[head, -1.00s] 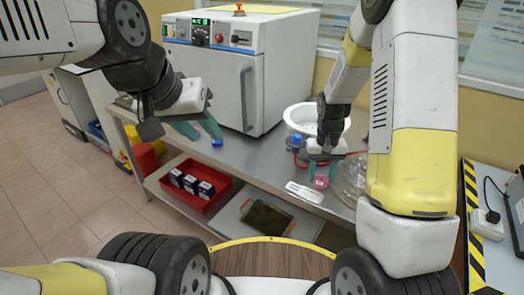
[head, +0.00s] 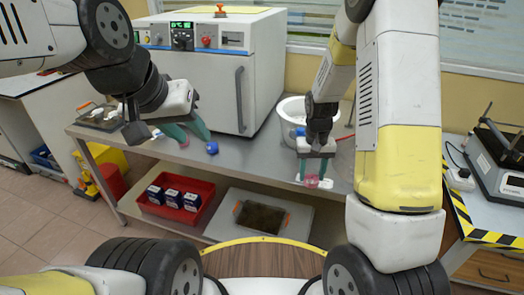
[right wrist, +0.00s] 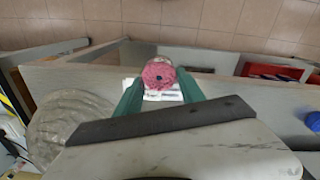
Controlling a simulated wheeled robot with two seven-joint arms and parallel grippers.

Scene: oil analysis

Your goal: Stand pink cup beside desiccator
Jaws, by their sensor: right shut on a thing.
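The pink cup (head: 311,181) is in my right gripper (head: 313,171), which is shut on it above the front edge of the grey bench (head: 245,166). In the right wrist view the cup (right wrist: 158,73) sits between the green fingers, its pink face towards the camera. The round, clear glass vessel that looks like the desiccator (right wrist: 70,125) stands on the bench to the left in that view, apart from the cup. My right arm hides it in the head view. My left gripper (head: 196,139) is open and empty above the bench's left part.
A white card (head: 325,184) lies on the bench by the cup. A blue cap (head: 212,148) lies near my left gripper. The white oven (head: 212,75) fills the back.

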